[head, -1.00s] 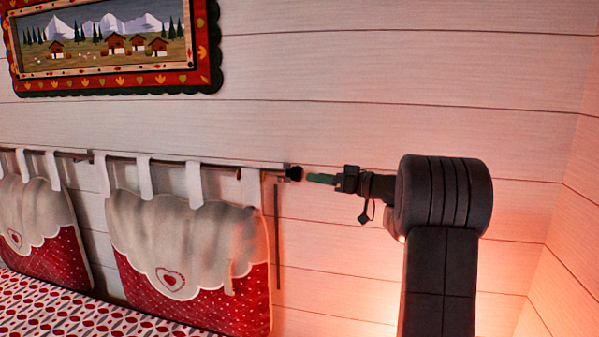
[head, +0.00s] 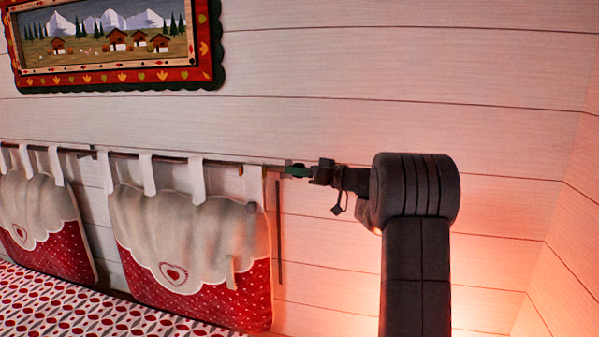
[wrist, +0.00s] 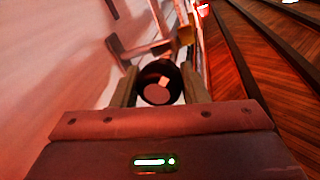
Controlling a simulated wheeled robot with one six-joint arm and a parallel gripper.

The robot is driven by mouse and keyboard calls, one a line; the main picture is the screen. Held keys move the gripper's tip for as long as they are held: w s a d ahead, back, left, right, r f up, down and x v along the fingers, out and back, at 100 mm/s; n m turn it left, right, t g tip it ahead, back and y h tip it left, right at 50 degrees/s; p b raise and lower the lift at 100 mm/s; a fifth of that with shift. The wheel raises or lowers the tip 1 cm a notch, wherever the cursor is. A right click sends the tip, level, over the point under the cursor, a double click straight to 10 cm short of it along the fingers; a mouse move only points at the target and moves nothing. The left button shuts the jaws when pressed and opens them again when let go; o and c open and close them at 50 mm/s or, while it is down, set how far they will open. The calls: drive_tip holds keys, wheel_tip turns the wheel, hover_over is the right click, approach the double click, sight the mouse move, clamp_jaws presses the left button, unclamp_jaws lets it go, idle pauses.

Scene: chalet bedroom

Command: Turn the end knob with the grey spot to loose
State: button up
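The end knob (wrist: 160,84) is dark and round, with a grey spot on its face, in the middle of the wrist view. It sits at the right end of the curtain-style rod (head: 130,155) on the wall. My gripper (head: 297,170) reaches it from the right in the head view and hides most of it there. In the wrist view the two fingers stand one on each side of the knob, left and right. I cannot tell whether they touch it or leave a small gap.
Two red and cream cushions (head: 190,240) hang from the rod by white loops, left of my gripper. A bracket (wrist: 140,46) holds the rod behind the knob. A framed mountain picture (head: 120,45) hangs above. The wall to the right is bare.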

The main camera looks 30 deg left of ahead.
drive_tip(key=shift+n, duration=0.3)
drive_tip(key=shift+c, duration=0.3)
drive_tip(key=n+b, duration=0.3)
drive_tip(key=n, duration=0.2)
drive_tip(key=shift+f+g+y+b, duration=0.2)
drive_tip(key=shift+g+y+b, duration=0.2)
drive_tip(key=n+g+b, duration=0.1)
drive_tip(key=n+b, duration=0.3)
drive_tip(key=n, duration=0.1)
drive_tip(key=shift+r+n+y, duration=0.1)
drive_tip(key=shift+n+y, duration=0.3)
drive_tip(key=o, duration=1)
drive_tip(key=shift+r, duration=0.1)
drive_tip(key=b+v, duration=0.2)
drive_tip(key=v, duration=1.1)
drive_tip(key=shift+w+d, duration=0.15)
drive_tip(key=shift+d, duration=0.25)
